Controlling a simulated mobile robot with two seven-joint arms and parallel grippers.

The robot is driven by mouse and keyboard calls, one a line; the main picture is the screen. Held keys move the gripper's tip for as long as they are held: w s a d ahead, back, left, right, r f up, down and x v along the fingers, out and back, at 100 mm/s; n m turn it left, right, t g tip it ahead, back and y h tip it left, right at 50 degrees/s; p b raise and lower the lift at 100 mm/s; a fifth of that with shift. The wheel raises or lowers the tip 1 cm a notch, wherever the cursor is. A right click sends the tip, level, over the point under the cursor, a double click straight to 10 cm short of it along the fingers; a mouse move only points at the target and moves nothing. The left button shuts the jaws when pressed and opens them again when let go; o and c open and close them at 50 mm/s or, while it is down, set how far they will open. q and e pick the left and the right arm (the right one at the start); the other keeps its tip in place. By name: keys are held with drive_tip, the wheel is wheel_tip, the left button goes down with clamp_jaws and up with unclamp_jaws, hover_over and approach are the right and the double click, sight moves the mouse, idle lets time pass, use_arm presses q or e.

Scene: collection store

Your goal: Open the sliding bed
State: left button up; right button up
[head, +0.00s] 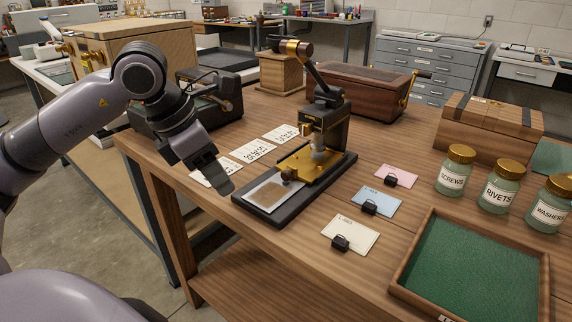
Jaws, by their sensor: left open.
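A small press (327,125) with a black body, a brass-tipped lever and a black base stands on the wooden table, mid-view. Its brass sliding bed (306,163) lies under the press head, with a dark knob (290,174) at its near end. A pale plate with a brown square (272,193) lies on the front of the base. My left gripper (217,181) is open and empty, pointing down just left of the base, apart from the knob. Its far finger is mostly hidden. My right gripper is out of view.
Printed cards (252,150) lie behind my left gripper. Coloured cards with black clips (350,233) lie right of the press. A green-lined tray (470,275) is at front right, with labelled jars (499,187) behind it. A wooden box (365,92) stands behind the press.

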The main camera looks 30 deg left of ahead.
use_arm(q)
drive_tip(key=shift+w+d+r, duration=0.2)
drive_tip(key=shift+w+d, duration=0.05)
drive_tip(key=shift+w, duration=0.2)
drive_tip(key=p, duration=0.3)
approach(285, 172)
drive_tip(key=x, duration=0.5)
drive_tip(key=shift+f, duration=0.15)
drive_tip(key=shift+x, duration=1.05)
drive_tip(key=shift+w+d+f, duration=0.1)
drive_tip(key=shift+w+f, duration=0.15)
drive_tip(key=shift+f, duration=0.3)
